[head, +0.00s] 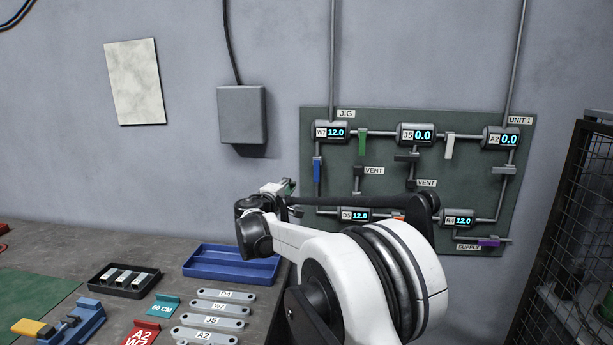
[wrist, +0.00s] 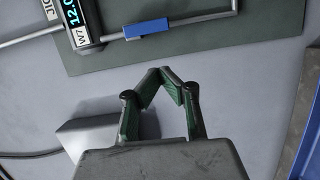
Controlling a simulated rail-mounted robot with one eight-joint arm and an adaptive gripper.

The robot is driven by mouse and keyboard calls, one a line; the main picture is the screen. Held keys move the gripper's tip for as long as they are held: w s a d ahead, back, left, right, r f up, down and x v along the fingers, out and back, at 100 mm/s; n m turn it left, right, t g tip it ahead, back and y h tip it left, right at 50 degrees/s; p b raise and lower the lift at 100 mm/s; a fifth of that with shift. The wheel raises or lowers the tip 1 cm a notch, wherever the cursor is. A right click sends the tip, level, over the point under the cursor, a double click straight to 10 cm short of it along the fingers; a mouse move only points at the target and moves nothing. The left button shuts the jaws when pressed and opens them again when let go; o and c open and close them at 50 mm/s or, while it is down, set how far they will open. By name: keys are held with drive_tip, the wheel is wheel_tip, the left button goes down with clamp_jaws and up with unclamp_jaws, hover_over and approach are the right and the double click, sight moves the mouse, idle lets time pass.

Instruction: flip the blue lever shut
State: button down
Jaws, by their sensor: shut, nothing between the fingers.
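The blue lever (head: 317,170) is on the left vertical pipe of the green panel, below the W7 gauge, which reads 12.0. It lies lengthwise along the pipe. In the wrist view the blue lever (wrist: 147,28) is at the top, in line with its pipe. My gripper (head: 289,186) is small and partly hidden by my own arm in the head view, left of and slightly below the lever. In the wrist view my gripper (wrist: 161,71) is shut and empty, its tips together, pointing towards the panel. The lever shows clear of the tips.
The green panel (head: 390,180) carries other levers, including a green lever (head: 362,144), a white lever (head: 450,146) and a purple lever (head: 489,243). A grey wall box (head: 241,114) is left of it. A blue tray (head: 232,264) stands on the bench. A mesh cage (head: 575,215) is at right.

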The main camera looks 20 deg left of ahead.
sight(317, 170)
drive_tip(key=shift+s+a+f, duration=0.1)
drive_tip(key=shift+a+f, duration=0.05)
drive_tip(key=shift+a, duration=0.4)
drive_tip(key=shift+s+a+f, duration=0.1)
drive_tip(key=shift+a+f, duration=0.05)
drive_tip(key=shift+a, duration=0.4)
drive_tip(key=shift+w, duration=0.15)
drive_tip(key=w+p, duration=0.1)
drive_tip(key=w, duration=0.9)
drive_tip(key=shift+d+p, duration=0.1)
drive_tip(key=shift+p, duration=0.3)
drive_tip(key=shift+w+d+p, duration=0.2)
drive_tip(key=shift+d, duration=0.75)
drive_tip(key=shift+w+d+p, duration=0.15)
drive_tip(key=shift+w+d, duration=0.05)
drive_tip(key=shift+d, duration=0.7)
drive_tip(key=shift+d+n, duration=0.1)
drive_tip(key=shift+n, duration=0.2)
